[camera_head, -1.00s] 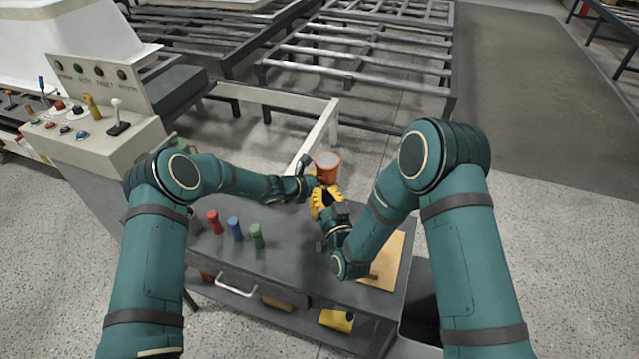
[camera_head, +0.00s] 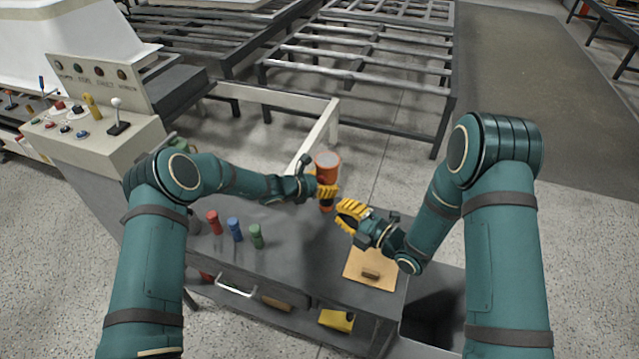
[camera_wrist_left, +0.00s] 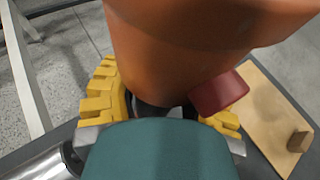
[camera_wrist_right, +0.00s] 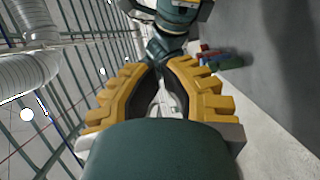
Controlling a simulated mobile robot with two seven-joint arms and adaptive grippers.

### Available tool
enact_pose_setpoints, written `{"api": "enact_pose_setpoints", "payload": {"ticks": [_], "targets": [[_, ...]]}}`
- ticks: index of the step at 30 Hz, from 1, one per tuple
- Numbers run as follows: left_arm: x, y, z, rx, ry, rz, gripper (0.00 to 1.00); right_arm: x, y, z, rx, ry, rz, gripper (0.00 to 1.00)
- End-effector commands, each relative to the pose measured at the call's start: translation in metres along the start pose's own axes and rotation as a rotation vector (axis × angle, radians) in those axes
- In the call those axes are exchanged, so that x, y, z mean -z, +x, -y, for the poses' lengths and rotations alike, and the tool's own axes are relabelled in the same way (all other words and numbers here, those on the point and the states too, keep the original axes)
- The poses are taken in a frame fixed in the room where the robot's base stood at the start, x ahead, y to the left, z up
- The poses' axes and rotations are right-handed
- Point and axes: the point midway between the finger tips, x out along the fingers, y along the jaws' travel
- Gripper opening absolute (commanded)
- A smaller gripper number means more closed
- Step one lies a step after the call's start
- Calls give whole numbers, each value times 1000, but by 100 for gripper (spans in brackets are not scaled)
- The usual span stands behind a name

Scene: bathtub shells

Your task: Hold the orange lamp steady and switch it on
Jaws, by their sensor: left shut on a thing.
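The orange lamp (camera_head: 328,173) stands upright, its wide head up, with a pale round top face. My left gripper (camera_head: 327,191) is shut around its narrower part below the head, and a short end shows under the fingers. The left wrist view shows the orange head (camera_wrist_left: 190,45) close up and a dark red knob (camera_wrist_left: 218,92) on its side. I cannot tell whether the lamp is lit. My right gripper (camera_head: 350,213) is empty, apart from the lamp, to its lower right. Its fingertips look nearly together in the right wrist view (camera_wrist_right: 162,66).
A control panel (camera_head: 85,125) is at the left. Metal frames (camera_head: 360,65) lie beyond.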

Motion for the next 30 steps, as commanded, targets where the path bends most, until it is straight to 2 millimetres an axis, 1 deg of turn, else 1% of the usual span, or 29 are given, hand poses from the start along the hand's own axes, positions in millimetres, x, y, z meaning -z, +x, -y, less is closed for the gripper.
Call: {"api": "enact_pose_setpoints", "payload": {"ticks": [10, 14, 17, 20, 30], "targets": [[0, 0, 0, 0, 0, 0, 3, 0, -1, 0, 3, -15, -4, 0], [0, 0, 0, 0, 0, 0, 3, 0, 4, 0, 2, -15, -5, 0], [0, 0, 0, 0, 0, 0, 3, 0, 15, 0, 2, -17, -7, 0], [0, 0, 0, 0, 0, 0, 3, 1, 32, 0, 1, -16, -8, 0], [0, 0, 0, 0, 0, 0, 3, 1, 99, 1, 1, -15, -7, 0]]}}
